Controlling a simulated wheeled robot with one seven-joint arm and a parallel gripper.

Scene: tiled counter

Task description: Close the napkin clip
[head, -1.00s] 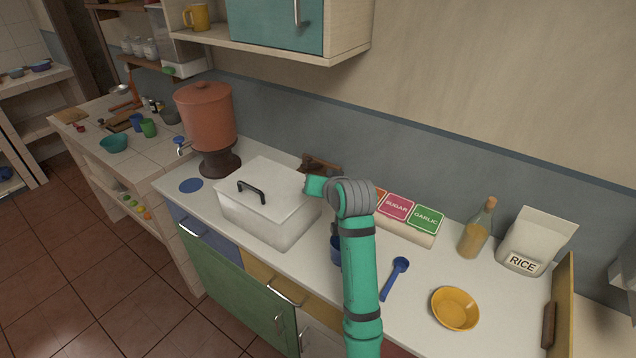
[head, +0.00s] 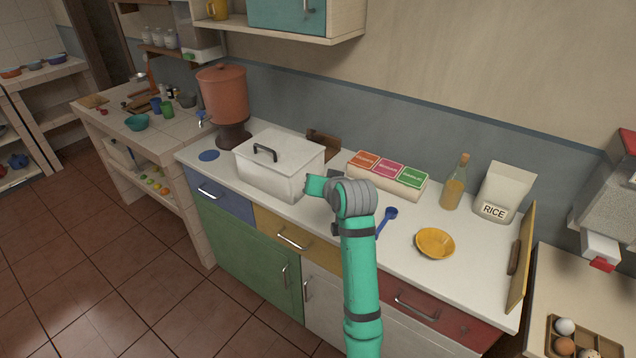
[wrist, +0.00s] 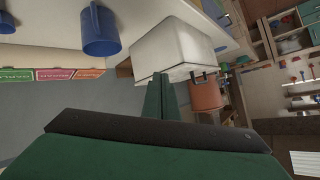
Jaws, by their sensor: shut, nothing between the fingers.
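No napkin clip can be made out for certain. A brown wooden piece (head: 322,146) stands at the wall behind the white lidded box (head: 270,178); I cannot tell if it is the clip. My gripper (wrist: 161,76) shows in the wrist view with its green fingers together and nothing between them. It points toward the white box, which also shows there (wrist: 178,48), and appears apart from it.
The counter holds a terracotta dispenser (head: 223,100), spice boxes (head: 387,172), a blue spoon (head: 388,216), a yellow bowl (head: 434,243), an oil bottle (head: 455,183) and a rice bag (head: 504,192). A blue mug (wrist: 100,32) shows in the wrist view. The floor at left is clear.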

